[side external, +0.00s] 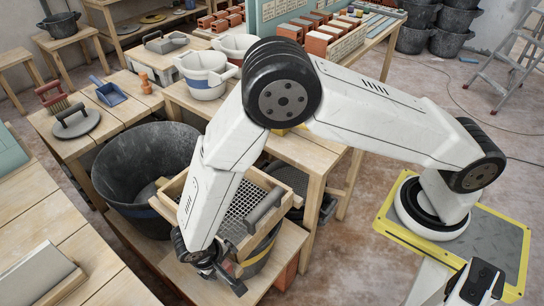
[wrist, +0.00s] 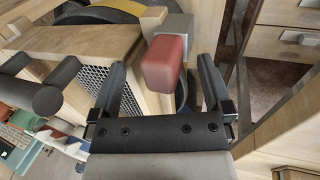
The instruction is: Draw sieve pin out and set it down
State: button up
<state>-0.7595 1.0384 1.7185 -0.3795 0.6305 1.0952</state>
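The sieve is a wooden frame (side external: 283,176) with a wire mesh (side external: 245,208), lying over a dark bucket (side external: 262,250). In the wrist view its wooden side (wrist: 82,42) and mesh (wrist: 94,74) show at the left. A red block-shaped grip (wrist: 164,64), apparently the sieve pin's handle, sits in front of a grey metal block (wrist: 175,27). My gripper (wrist: 162,72) is open, with one finger on each side of the red grip and gaps visible. In the side view my gripper (side external: 224,274) is low at the sieve's near corner; the pin cannot be made out there.
A large black bucket (side external: 120,175) stands left of the sieve. A dark grey handle (side external: 263,211) rises at the sieve's right side. A wooden bench (side external: 70,235) at front left has bare room.

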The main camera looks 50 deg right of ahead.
jog(key=shift+s+f, duration=0.2)
jog(key=shift+f, duration=0.05)
jog(key=shift+w+r, duration=0.15)
jog(key=shift+r, duration=3.9)
jog(key=shift+d, duration=0.1)
